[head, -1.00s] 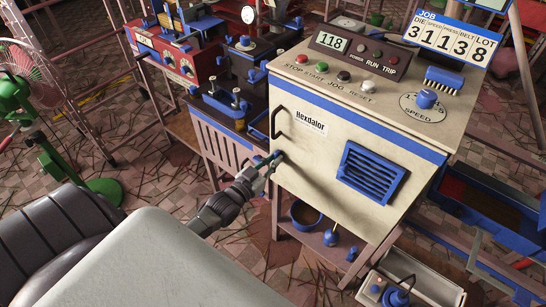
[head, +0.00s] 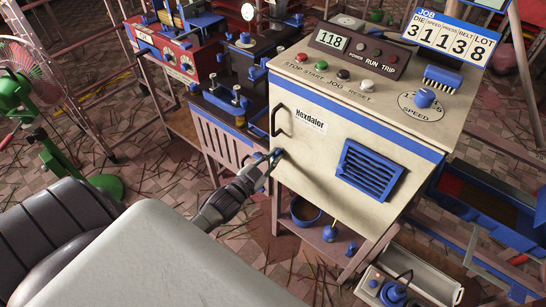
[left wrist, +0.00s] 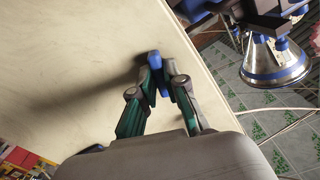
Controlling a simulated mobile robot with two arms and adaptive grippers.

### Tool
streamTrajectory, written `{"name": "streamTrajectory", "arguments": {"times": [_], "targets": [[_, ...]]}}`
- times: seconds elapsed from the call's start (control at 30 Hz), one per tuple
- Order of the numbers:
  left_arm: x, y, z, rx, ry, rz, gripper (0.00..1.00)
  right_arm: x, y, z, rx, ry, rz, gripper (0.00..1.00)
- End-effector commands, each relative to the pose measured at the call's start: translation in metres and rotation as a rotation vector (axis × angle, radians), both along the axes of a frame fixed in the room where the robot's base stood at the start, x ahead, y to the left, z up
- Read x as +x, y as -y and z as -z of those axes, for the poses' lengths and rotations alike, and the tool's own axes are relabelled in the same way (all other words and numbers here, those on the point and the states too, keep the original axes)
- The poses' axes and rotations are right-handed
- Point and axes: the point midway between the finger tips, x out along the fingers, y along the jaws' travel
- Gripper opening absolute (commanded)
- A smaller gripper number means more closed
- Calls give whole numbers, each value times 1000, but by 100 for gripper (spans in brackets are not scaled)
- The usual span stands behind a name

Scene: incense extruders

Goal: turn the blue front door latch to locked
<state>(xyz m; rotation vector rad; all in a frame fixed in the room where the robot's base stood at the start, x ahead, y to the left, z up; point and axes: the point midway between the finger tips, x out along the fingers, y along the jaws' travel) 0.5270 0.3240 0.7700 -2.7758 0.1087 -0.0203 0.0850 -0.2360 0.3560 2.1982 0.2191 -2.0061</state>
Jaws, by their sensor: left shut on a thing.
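The cream cabinet (head: 330,185) has a front door with a small blue latch (head: 277,154) near its left edge, below the black handle (head: 279,121). My left gripper (head: 270,162) is at the latch in the head view, its green-padded fingers partly covering it. In the left wrist view, the fingertips (left wrist: 158,75) are closed around the blue latch (left wrist: 155,60), which stands out from the cream door face. The fingers hide part of the latch, and I cannot read any lock marking. My right gripper is not in view.
A blue louvred vent (head: 369,170) is on the door, right of the latch. A shelf below holds a dark bowl (head: 305,212). A green fan (head: 45,140) stands at far left.

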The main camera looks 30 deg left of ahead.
Motion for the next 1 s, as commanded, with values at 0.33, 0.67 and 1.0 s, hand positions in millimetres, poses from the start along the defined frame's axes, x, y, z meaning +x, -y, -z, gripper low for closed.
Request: {"name": "streamTrajectory", "arguments": {"times": [0.33,0.67,1.0], "targets": [[0,0,0,2,0,1,38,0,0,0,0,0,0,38],[-7,-1,1,0,-1,1,38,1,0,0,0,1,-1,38],[-74,-6,2,0,-5,0,38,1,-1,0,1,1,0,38]]}}
